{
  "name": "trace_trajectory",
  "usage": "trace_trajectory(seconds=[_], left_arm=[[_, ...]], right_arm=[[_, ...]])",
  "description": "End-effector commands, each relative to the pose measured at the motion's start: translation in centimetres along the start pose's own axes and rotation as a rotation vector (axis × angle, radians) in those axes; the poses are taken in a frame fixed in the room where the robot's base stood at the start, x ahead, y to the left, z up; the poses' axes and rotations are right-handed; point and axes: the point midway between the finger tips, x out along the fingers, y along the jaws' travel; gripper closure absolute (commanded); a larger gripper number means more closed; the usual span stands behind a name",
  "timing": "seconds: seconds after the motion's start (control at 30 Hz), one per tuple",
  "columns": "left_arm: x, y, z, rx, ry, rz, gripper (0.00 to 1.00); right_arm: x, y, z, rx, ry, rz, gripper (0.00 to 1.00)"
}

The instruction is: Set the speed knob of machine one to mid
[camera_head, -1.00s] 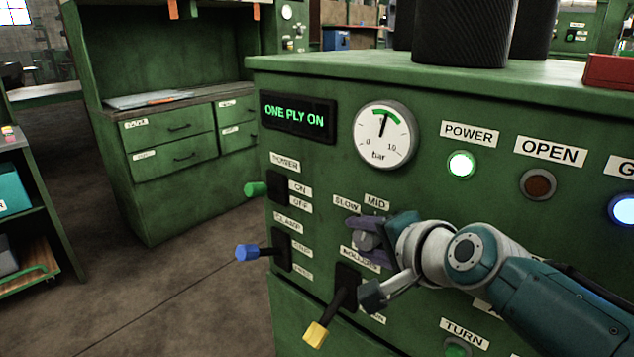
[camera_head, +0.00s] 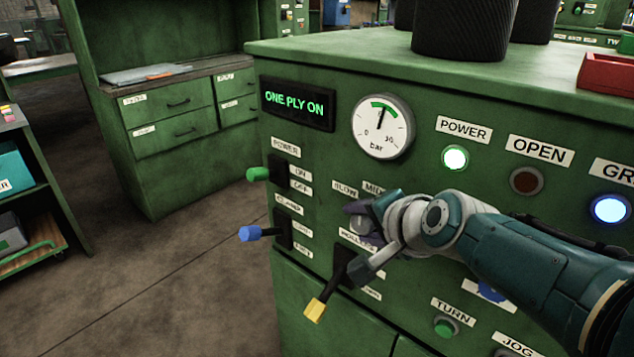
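Machine one is the green cabinet (camera_head: 325,180) with a lit "ONE PLY ON" display (camera_head: 298,103). The grey speed knob (camera_head: 362,225) sits on its front, below the labels SLOW (camera_head: 345,189) and MID (camera_head: 373,188). My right gripper (camera_head: 361,226) is at the knob, with its dark fingers above and below it. Whether they are pressed onto the knob I cannot tell. The gripper and wrist hide the knob's right side, its pointer and the panel to its right. My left gripper is not in view.
A yellow-tipped lever (camera_head: 315,309) juts out just below my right gripper. Green (camera_head: 258,174) and blue (camera_head: 250,233) levers stick out at the left. A gauge (camera_head: 382,127), a lit power lamp (camera_head: 455,158) and buttons are on the panel. The floor at left is free.

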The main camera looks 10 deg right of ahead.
Motion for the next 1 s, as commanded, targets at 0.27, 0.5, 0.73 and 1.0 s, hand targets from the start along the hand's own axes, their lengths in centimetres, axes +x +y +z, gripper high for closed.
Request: trace_trajectory(seconds=[0.27,0.5,0.73,1.0], left_arm=[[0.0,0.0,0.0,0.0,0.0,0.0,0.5],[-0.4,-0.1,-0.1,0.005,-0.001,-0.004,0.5],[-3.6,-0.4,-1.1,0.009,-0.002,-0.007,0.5],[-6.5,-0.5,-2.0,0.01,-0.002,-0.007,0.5]], right_arm=[[0.0,0.0,0.0,0.0,-0.001,0.001,0.21],[-0.3,-0.1,0.0,0.001,-0.001,0.002,0.21],[-3.7,-0.5,-0.1,0.0,-0.001,0.003,0.21],[-8.2,-0.3,-0.1,0.0,-0.001,0.002,0.21]])
